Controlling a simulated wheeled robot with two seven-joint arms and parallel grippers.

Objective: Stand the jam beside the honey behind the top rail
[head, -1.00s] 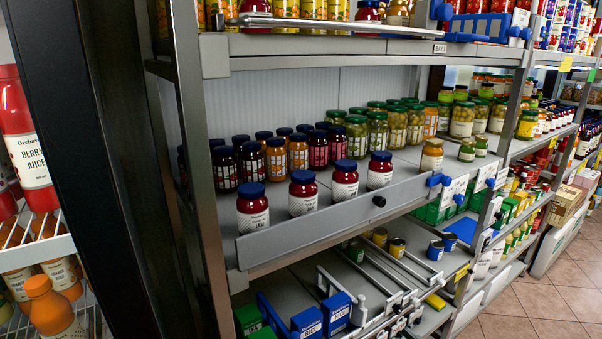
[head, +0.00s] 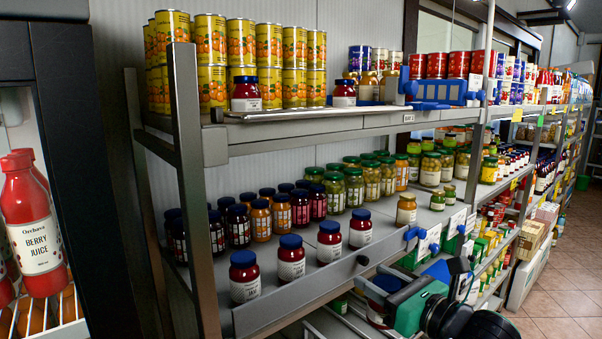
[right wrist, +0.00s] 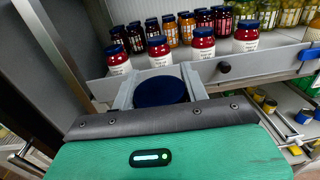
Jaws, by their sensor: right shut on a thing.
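My right gripper (head: 378,296) is at the lower right of the head view, in front of the middle shelf and below the top one. It is shut on a jam jar with a dark blue lid (head: 386,283). In the right wrist view the lid (right wrist: 160,91) sits between the two grey fingers; the jar's body is mostly hidden. The top rail (head: 290,113) runs along the front of the upper shelf. Golden jars, seemingly the honey (head: 369,86), stand behind it. Red blue-lidded jars (head: 246,92) (head: 344,92) also stand there. My left gripper is out of view.
Yellow cans (head: 270,45) stack behind the top rail, with open room between the two red jars. A blue holder (head: 440,92) stands right of the honey. The middle shelf has a front row of red jars (head: 291,257) behind a grey rail. A steel upright (head: 196,200) stands left.

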